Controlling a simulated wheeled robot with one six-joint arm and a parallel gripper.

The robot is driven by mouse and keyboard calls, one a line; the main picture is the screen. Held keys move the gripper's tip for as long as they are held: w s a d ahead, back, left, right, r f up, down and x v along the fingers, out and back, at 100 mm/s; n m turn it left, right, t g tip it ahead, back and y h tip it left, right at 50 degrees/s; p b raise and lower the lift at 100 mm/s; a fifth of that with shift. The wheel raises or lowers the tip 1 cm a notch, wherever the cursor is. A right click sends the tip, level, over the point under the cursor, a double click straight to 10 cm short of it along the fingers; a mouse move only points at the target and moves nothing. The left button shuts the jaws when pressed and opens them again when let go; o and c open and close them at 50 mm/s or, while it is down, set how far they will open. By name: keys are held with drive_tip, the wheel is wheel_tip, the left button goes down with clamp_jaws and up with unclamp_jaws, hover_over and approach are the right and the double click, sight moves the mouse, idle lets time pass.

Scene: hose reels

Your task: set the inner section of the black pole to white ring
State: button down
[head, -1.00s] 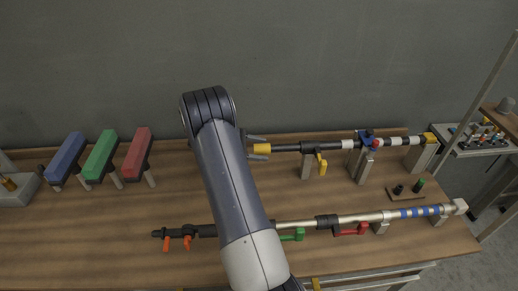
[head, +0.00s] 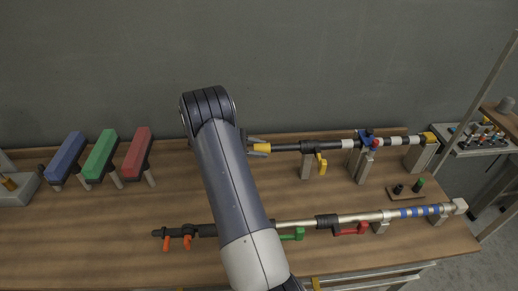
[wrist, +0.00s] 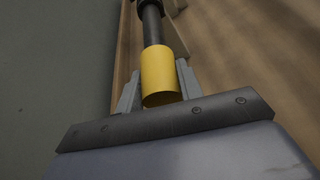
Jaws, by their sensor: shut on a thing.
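The black pole (head: 287,148) lies along the back of the bench, raised on grey supports. White rings (head: 348,143) mark it towards the right. Its left end is a yellow tip (head: 261,147), which also shows in the wrist view (wrist: 160,72). My gripper (head: 264,148) is shut on this yellow tip, with one finger on each side, as the wrist view (wrist: 158,76) shows. A black collar with a yellow lever (head: 321,163) sits on the pole right of my gripper. A collar with blue and red parts (head: 368,140) sits farther right.
A silver pole (head: 295,224) with green (head: 292,236) and red (head: 350,230) levers lies nearer the front. Blue (head: 65,157), green (head: 101,155) and red (head: 137,152) blocks stand at left. A small board with pegs (head: 405,193) lies between the poles at right.

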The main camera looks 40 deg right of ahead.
drive_tip(key=w+a+b, duration=0.2)
drive_tip(key=w+a, duration=0.3)
drive_tip(key=a, duration=0.1)
drive_tip(key=shift+b, duration=0.35)
drive_tip(key=shift+w, duration=0.1)
drive_tip(key=c, duration=0.9)
unclamp_jaws()
drive_tip(key=shift+c, duration=0.2)
drive_tip(key=p+v, duration=0.2)
drive_tip(key=v, duration=0.9)
drive_tip(key=shift+f, duration=0.15)
drive_tip(key=r+b+x, duration=0.1)
drive_tip(key=x, duration=1.2)
drive_tip(key=shift+s, duration=0.25)
